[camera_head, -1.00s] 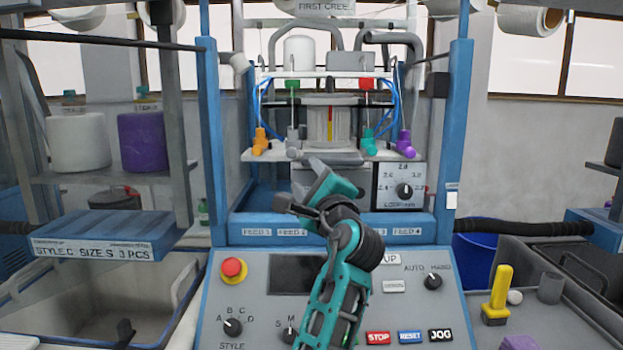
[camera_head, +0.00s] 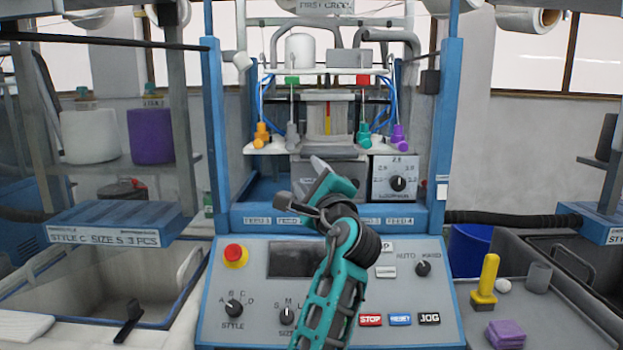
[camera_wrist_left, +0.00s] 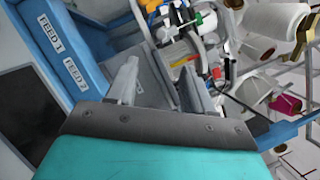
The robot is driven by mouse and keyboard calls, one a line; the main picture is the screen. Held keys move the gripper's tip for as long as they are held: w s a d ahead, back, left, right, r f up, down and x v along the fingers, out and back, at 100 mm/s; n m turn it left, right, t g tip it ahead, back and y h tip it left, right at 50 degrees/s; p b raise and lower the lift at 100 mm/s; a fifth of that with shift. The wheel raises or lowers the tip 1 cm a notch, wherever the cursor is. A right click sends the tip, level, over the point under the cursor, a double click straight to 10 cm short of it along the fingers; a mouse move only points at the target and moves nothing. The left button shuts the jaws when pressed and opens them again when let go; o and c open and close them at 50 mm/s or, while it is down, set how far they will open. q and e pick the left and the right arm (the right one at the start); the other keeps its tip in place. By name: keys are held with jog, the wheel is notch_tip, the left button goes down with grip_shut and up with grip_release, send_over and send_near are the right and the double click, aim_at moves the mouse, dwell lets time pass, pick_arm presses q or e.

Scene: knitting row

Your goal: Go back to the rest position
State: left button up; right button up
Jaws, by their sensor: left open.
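My left gripper (camera_head: 312,183) is in front of the knitting machine, above its control panel (camera_head: 252,312). In the left wrist view its two grey fingers (camera_wrist_left: 160,90) are apart with nothing held between them. The machine's feed label strip, with FEED 1 and FEED 2 (camera_wrist_left: 62,62), shows beside the fingers in that view. My teal left forearm covers part of the panel, including part of the dark screen (camera_head: 292,262) and some labels. My right gripper is not in either view.
A red stop button (camera_head: 235,254) and several knobs are on the panel. At the right, a tray holds a yellow-handled tool (camera_head: 486,280) and a purple folded piece (camera_head: 506,334). A blue bin (camera_head: 468,250) stands behind it. A grey bin (camera_head: 90,290) is at the left.

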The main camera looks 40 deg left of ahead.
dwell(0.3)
pick_arm(q)
jog(key=s+d+f+n+g+h, duration=0.1)
jog(key=s+d+f+n+h, duration=0.2)
jog(key=f, duration=0.6)
jog(key=s+d+f+n+h, duration=0.1)
jog(key=s+d+f+h, duration=0.3)
jog(key=f, duration=0.5)
jog(key=s+d+f+n+g+h, duration=0.1)
jog(key=s+d+f+n+h, duration=0.2)
jog(key=f, duration=0.6)
jog(key=s+d+f+n+g+h, duration=0.1)
jog(key=s+d+f+g+h, duration=0.2)
jog(key=s, duration=0.4)
jog(key=s+d+f+n+h, duration=0.2)
jog(key=s+d+f, duration=0.15)
jog(key=s, duration=0.35)
jog(key=s+d+f+n+g+h, duration=0.1)
jog(key=s+d+f+g+h, duration=0.1)
jog(key=s+d+f+h, duration=0.3)
jog(key=w+d+f+t, duration=0.2)
jog(key=w+f+t, duration=0.4)
jog(key=t, duration=0.1)
jog(key=shift+w+f+m+y, duration=0.25)
jog(key=shift+w+m+y, duration=0.05)
jog(key=shift+m, duration=0.1)
jog(key=shift+c, duration=0.3)
